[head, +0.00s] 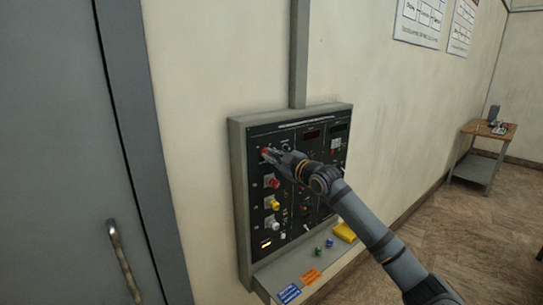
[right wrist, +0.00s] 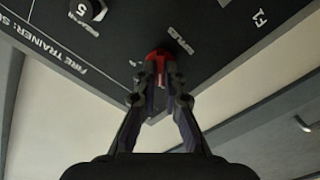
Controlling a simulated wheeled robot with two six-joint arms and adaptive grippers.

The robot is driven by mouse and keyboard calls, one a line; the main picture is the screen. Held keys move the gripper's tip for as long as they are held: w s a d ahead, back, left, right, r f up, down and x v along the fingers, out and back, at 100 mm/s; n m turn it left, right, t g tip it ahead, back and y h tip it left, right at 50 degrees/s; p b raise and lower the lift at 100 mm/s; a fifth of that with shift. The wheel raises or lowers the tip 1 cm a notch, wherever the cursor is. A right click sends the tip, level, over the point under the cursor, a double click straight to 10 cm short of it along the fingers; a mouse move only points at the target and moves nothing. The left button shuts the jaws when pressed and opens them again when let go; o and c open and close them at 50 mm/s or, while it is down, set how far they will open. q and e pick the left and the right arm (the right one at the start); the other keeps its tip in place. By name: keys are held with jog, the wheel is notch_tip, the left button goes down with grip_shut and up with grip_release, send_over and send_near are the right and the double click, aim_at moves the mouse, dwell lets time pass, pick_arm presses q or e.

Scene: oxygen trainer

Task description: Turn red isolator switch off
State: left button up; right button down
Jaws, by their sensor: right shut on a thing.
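The control panel (head: 240,190) hangs on the wall in the middle of the head view. My right gripper (head: 270,154) is at its upper left and shut on a red knob (head: 264,151). In the right wrist view the fingers of my right gripper (right wrist: 158,75) close on this red knob (right wrist: 157,54), against the black panel face; they hide part of it, so its exact setting cannot be read. Another red switch (head: 273,183) is lower on the panel, above a yellow one (head: 272,203) and a white one (head: 270,224). I cannot read which red one is labelled isolator. My left gripper is not in view.
A ledge below the panel holds a blue tag (head: 288,293), an orange tag (head: 311,276) and a yellow block (head: 344,232). A grey door (head: 60,150) is at the left. A small table (head: 472,168) stands far right, with open floor before it.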

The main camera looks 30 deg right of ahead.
jog(key=shift+n, duration=0.4)
jog(key=c, duration=1.4)
grip_release()
jog(key=shift+c, duration=0.2)
notch_tip(320, 180, up, 10)
jog(key=shift+f, duration=0.1)
